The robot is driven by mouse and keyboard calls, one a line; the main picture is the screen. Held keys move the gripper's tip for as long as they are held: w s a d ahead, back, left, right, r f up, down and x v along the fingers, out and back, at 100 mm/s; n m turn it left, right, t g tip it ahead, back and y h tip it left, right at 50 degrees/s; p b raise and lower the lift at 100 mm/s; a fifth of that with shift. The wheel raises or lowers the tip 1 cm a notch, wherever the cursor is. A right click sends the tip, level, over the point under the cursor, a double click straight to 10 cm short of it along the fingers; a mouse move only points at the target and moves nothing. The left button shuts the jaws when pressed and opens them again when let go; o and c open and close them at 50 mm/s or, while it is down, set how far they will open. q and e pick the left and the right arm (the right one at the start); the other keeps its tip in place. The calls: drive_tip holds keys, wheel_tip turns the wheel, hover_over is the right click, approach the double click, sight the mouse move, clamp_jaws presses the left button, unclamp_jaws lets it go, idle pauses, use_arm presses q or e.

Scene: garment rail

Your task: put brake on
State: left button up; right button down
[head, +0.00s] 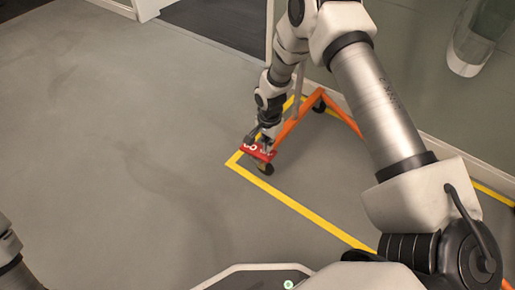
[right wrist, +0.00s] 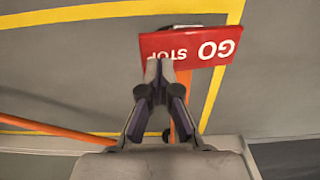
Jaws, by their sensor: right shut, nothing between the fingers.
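The brake is a red pedal (head: 250,149) with white lettering, above a dark caster wheel (head: 265,168) at the near corner of the rail's orange base (head: 292,124). In the right wrist view the pedal (right wrist: 215,50) reads GO and STOP, upside down. My right gripper (head: 265,148) points down at the pedal. Its fingertips (right wrist: 159,69) are together with nothing between them, over the pedal's edge by the word STOP. Part of that word is hidden. I cannot tell whether the tips touch the pedal. My left gripper is out of view.
Yellow floor tape (head: 305,215) outlines the spot where the rail stands. Another caster (head: 319,105) is farther back. The grey floor (head: 110,150) to the left is clear.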

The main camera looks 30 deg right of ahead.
sight(268, 154)
drive_tip(key=shift+f+b, duration=0.5)
drive_tip(key=shift+f, duration=1.2)
idle(0.5)
wheel_tip(268, 154, up, 7)
drive_tip(key=p, duration=0.8)
drive_tip(key=shift+r, duration=0.15)
